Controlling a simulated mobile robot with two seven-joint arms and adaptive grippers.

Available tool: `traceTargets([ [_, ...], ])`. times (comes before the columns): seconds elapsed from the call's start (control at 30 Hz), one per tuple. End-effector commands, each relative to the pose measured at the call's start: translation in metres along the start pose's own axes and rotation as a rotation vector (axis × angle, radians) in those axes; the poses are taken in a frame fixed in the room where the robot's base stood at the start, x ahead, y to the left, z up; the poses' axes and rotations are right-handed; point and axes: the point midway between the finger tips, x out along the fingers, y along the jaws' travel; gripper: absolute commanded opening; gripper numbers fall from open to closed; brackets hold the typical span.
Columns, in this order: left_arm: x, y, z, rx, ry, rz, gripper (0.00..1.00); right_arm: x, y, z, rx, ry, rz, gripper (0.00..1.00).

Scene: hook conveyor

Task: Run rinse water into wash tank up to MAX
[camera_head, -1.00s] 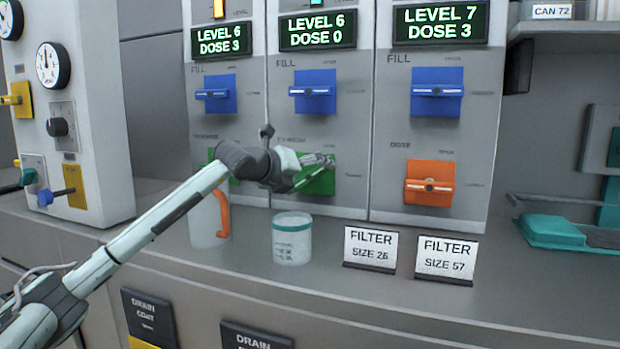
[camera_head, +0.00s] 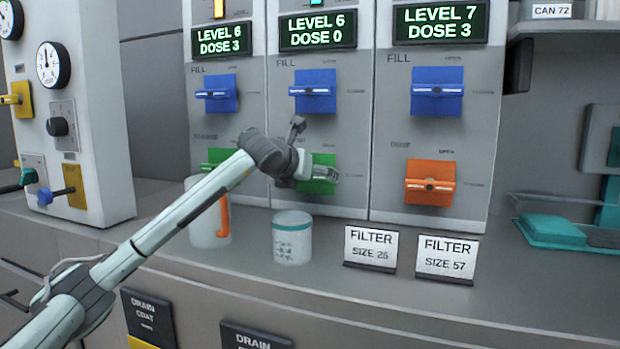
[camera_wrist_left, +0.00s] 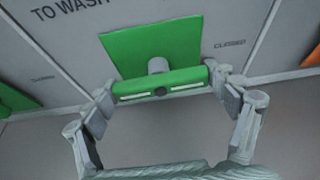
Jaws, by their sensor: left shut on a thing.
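My left gripper (camera_head: 322,173) is at the green valve (camera_head: 322,159) low on the middle panel, under a "LEVEL 6 DOSE 0" display (camera_head: 317,30). In the left wrist view, its two fingers (camera_wrist_left: 163,88) hold the ends of the valve's green bar handle (camera_wrist_left: 160,85). Lettering "TO WASH" shows beside the green plate (camera_wrist_left: 150,48), with "CLOSED" to its right. In the head view the gripper covers much of this handle. A blue FILL valve (camera_head: 313,91) is above it. No MAX mark is readable. My right gripper is out of view.
A clear beaker with a teal rim (camera_head: 292,240) stands below the green valve. A jug with an orange handle (camera_head: 205,230) is left of it, behind my arm. Two filter signs (camera_head: 370,247) stand right. An orange valve (camera_head: 430,183) is on the right panel.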

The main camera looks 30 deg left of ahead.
Motion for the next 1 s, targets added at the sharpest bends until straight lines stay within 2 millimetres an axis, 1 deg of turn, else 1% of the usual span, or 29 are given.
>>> traceTargets([
  [0.4, 0.0, 0.0, 0.001, 0.007, -0.003, 0.003, 0.57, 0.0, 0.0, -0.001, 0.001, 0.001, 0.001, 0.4],
  [0.43, 0.0, 0.0, 0.001, 0.007, -0.003, 0.003, 0.88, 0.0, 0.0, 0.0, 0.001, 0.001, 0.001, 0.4],
  [0.53, 0.0, 0.0, 0.001, 0.007, -0.002, 0.003, 1.0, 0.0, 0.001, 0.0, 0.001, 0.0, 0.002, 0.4],
  [0.87, -0.001, 0.0, 0.0, 0.007, -0.001, 0.003, 1.0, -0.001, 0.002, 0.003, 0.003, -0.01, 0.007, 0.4],
  [0.93, -0.004, 0.0, 0.001, 0.007, -0.002, 0.002, 1.0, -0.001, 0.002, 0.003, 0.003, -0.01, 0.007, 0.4],
  [1.0, -0.011, 0.0, 0.001, 0.008, -0.003, 0.002, 1.0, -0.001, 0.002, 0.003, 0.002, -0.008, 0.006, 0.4],
])
